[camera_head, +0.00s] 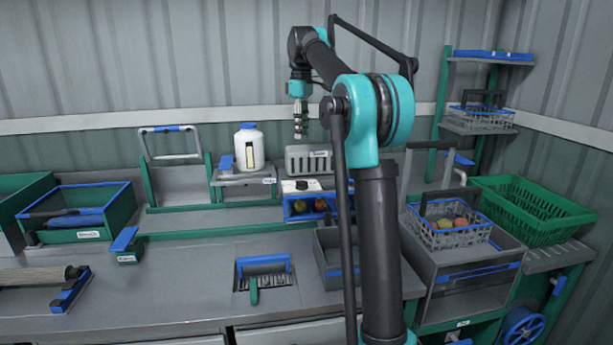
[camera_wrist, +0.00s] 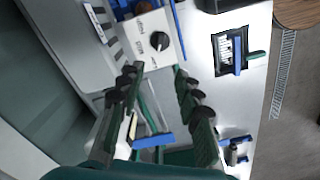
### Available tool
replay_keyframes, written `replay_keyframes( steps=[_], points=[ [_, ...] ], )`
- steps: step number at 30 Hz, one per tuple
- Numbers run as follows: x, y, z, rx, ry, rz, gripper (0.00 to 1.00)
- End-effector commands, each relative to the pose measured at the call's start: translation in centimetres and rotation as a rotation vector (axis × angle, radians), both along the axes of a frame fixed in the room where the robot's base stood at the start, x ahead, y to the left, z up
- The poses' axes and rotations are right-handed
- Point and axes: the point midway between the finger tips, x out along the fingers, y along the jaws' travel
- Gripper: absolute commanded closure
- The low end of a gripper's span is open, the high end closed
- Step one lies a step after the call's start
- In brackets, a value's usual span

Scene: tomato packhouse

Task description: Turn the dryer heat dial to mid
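The dryer heat dial (camera_wrist: 159,41) is a round black knob with a light pointer mark on a white panel (camera_wrist: 147,24). Dark lettering surrounds it, too small to read. In the head view the white panel (camera_head: 294,186) sits on the bench in front of a grey slotted box (camera_head: 309,160), with the dial small on it. My gripper (camera_head: 300,137) points down above this area. In the wrist view my gripper (camera_wrist: 158,70) has its two green and black fingers spread, with nothing between the tips. The dial lies just beyond the fingertips, apart from them.
A blue-edged tray (camera_head: 308,209) with tomatoes lies in front of the panel. A white jug (camera_head: 249,148) stands on a stand to the left. An empty grey bin (camera_head: 332,268) is nearer. A wire basket (camera_head: 448,226) of tomatoes stands at right.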

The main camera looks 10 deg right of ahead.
Motion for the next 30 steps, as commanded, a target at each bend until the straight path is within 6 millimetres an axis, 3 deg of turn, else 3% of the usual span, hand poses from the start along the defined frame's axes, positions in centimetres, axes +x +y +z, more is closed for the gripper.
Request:
replay_keyframes(
  steps=[5, 21, 30],
  points=[
    [-0.1, 0.0, -2.4, 0.000, 0.000, -0.001, 0.66],
    [0.0, 0.0, -12.9, 0.000, -0.001, -0.003, 0.66],
    [0.0, 0.0, -16.5, 0.000, -0.001, -0.003, 0.66]
  ],
)
